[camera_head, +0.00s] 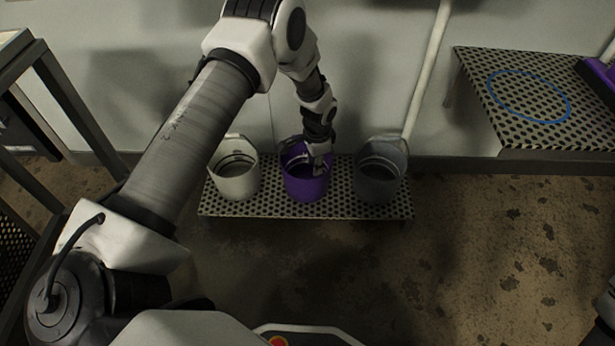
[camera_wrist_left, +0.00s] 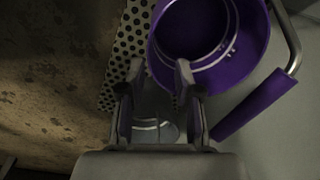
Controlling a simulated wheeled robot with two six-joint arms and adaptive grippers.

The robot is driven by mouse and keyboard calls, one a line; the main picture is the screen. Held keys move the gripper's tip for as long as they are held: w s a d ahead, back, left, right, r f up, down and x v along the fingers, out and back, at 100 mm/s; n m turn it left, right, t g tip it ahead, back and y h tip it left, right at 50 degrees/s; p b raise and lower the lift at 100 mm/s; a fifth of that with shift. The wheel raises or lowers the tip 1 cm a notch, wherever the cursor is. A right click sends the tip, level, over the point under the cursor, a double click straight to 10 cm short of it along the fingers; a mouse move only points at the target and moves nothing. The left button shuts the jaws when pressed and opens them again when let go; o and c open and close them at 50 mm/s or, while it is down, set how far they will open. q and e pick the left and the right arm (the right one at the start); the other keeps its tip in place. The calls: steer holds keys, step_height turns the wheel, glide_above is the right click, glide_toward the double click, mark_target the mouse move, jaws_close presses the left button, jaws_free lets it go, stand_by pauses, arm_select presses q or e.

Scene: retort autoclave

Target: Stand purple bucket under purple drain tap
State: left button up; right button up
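The purple bucket (camera_head: 306,188) stands upright between two other buckets on a low perforated rack (camera_head: 240,208). My left gripper (camera_head: 320,152) reaches down at its far right rim. In the left wrist view the bucket (camera_wrist_left: 240,62) shows its open mouth, with its handle's purple grip (camera_wrist_left: 255,105) out to one side. My left gripper (camera_wrist_left: 160,72) is open there, its fingers apart at the near edge of the bucket. I cannot tell whether a finger touches the rim. No purple drain tap can be made out.
A white bucket (camera_head: 236,180) stands left of the purple one and a grey bucket (camera_head: 378,183) right of it, both close. A perforated shelf (camera_head: 540,140) at the right bears a blue ring (camera_head: 528,96) and a purple object (camera_head: 601,76). The floor in front is clear.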

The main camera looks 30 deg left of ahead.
mark_target(316, 189)
arm_select(q)
steer(key=shift+d+f+n, duration=0.3)
steer(key=shift+f, duration=0.6)
steer(key=shift+s+f+b, duration=0.1)
steer(key=shift+f+b, duration=0.1)
steer(key=shift+b, duration=0.2)
step_height(316, 189, down, 6)
steer(key=b, duration=0.4)
steer(key=shift+f, duration=0.2)
steer(key=shift+r, duration=0.15)
jaws_close()
arm_select(e)
step_height(316, 189, down, 6)
steer(key=shift+w, duration=0.25)
steer(key=shift+f, duration=0.1)
